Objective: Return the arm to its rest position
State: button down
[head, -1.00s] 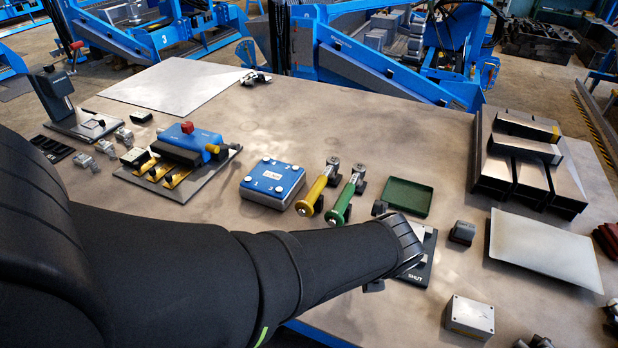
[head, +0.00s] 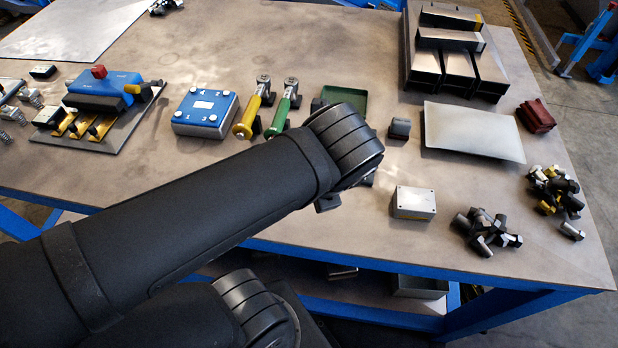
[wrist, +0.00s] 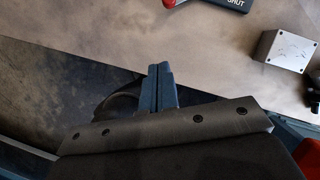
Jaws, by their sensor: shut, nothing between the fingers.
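My gripper (wrist: 158,88) shows in the wrist view with its two fingers pressed together and nothing between them. It points over the front edge of the workbench (wrist: 60,50), with dark floor below on the left. In the head view my black arm reaches from the lower left to a bent joint over the bench's front edge. The fingers are hidden there behind the arm. A black plate marked SHUT (wrist: 232,3) lies beyond the fingertips at the top of the wrist view, apart from them.
A grey box (head: 413,203) and loose bolts (head: 487,232) lie at the front right. Green (head: 284,107) and yellow (head: 254,108) handled tools, a blue block (head: 205,113) and a green tray (head: 346,101) stand behind the arm. A pale sheet (head: 472,132) lies to the right.

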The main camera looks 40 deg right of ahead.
jog(key=shift+s+a+r, duration=0.15)
jog(key=shift+s+r, duration=0.05)
jog(key=shift+r, duration=0.45)
jog(key=shift+f, duration=0.15)
jog(key=x, duration=0.9)
jog(key=shift+s+d, duration=0.15)
jog(key=shift+d, duration=0.25)
jog(key=shift+w+d+f, duration=0.2)
jog(key=shift+w+d, duration=0.1)
jog(key=shift+w, duration=0.2)
jog(key=shift+w+d+f, duration=0.15)
jog(key=shift+w+d, duration=0.15)
jog(key=shift+w, duration=0.25)
jog(key=shift+w+d, duration=0.5)
jog(key=shift+w, duration=0.35)
jog(key=shift+s, duration=0.1)
